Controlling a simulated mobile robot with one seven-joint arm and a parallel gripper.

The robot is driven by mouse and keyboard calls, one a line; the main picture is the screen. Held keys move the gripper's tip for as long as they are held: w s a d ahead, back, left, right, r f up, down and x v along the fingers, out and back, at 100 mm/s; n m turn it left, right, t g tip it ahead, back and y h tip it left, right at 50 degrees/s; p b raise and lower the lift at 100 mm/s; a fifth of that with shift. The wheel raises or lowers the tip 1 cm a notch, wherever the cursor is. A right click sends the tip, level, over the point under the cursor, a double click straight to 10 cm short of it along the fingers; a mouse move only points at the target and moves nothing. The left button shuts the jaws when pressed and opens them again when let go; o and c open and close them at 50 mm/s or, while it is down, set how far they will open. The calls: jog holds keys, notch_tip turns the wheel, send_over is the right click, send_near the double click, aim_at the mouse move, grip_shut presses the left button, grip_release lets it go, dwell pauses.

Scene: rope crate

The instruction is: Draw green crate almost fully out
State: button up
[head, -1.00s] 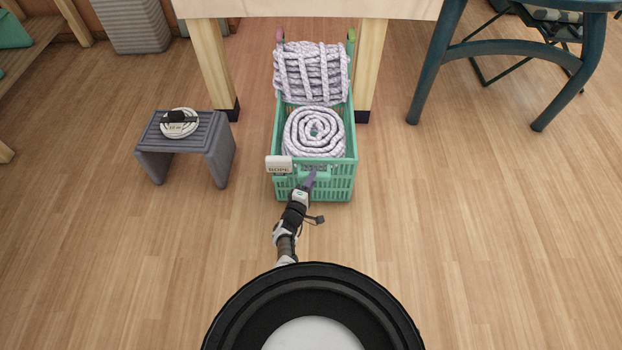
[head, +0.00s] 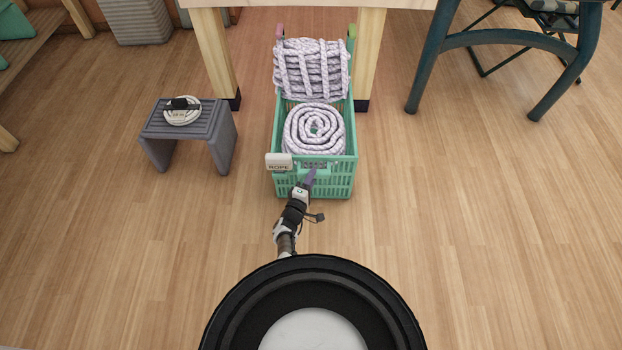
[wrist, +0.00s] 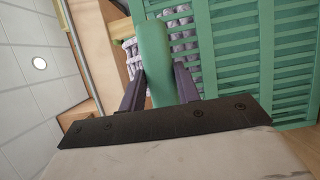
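The green crate (head: 344,182) stands on the floor, its front part in front of the table and its rear between the two wooden legs. It holds a coiled white rope (head: 314,130) in front and a stacked rope bundle (head: 312,70) behind. My gripper (head: 309,177) is at the crate's front wall. In the wrist view its purple fingers lie on both sides of the green handle (wrist: 153,45), shut on it. The slatted crate wall (wrist: 250,60) fills the right of that view. The crate's far end is partly hidden by the rope.
A grey stool (head: 188,122) with a small white rope coil stands to the left. The table's right leg (head: 367,60) is close beside the crate. A dark green chair (head: 445,55) stands to the right. The floor around my base is clear.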

jog(key=o, duration=0.4)
jog(key=shift+o, duration=0.2)
jog(key=p+v, duration=0.3)
jog(key=v, duration=0.4)
jog(key=shift+s+p, duration=0.3)
jog(key=shift+p, duration=0.1)
